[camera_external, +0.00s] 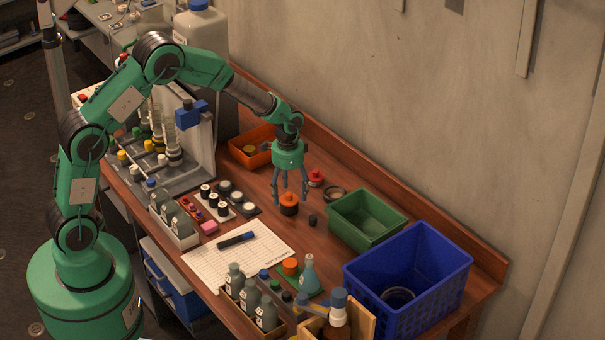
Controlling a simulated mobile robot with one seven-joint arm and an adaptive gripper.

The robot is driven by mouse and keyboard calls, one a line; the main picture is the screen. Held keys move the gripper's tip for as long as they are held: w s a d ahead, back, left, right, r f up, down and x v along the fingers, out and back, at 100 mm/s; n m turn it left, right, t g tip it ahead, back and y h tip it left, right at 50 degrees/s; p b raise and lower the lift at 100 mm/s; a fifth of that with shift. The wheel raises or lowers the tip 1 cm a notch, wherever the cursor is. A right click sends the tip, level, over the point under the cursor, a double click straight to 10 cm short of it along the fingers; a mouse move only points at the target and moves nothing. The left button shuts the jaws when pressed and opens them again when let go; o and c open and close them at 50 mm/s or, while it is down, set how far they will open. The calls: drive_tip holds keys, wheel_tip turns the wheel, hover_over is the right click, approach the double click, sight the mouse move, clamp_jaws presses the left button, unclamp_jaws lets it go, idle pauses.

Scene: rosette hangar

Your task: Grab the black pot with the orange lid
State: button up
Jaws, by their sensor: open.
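The black pot with the orange lid (289,209) stands upright on the wooden table, near the middle of the work area. My gripper (289,195) hangs above it, pointing down, with its fingers spread. The fingertips come down to about the height of the lid, apparently on either side of it. Whether they touch the pot cannot be told from this angle. Nothing is held.
A red-lidded pot (316,178) and a dark ring (334,193) lie behind. A small black cylinder (313,220) stands close on the right. A green bin (338,226) and a blue crate (459,284) stand to the right. A paper sheet (213,268) lies in front.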

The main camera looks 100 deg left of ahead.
sight(289, 202)
drive_tip(key=shift+f, duration=0.15)
drive_tip(key=shift+f+b, duration=0.7)
drive_tip(key=shift+f, duration=1.8)
drive_tip(key=c, duration=1.3)
drive_tip(key=shift+r, duration=0.2)
drive_tip(key=shift+w+r, duration=0.1)
drive_tip(key=shift+r, duration=0.45)
wheel_tip(289, 202, up, 2)
drive_tip(key=shift+r+p, duration=0.15)
drive_tip(key=shift+p, duration=0.4)
drive_tip(key=s+d, duration=0.3)
drive_tip(key=s, duration=0.1)
drive_tip(key=s+d+r+p, duration=0.1)
drive_tip(key=s+d, duration=0.2)
drive_tip(key=s, duration=0.1)
drive_tip(key=s+d+p, duration=0.1)
drive_tip(key=s+d, duration=0.3)
drive_tip(key=shift+s+d+r, duration=0.1)
drive_tip(key=shift+s+r, duration=0.05)
drive_tip(key=shift+s, duration=0.05)
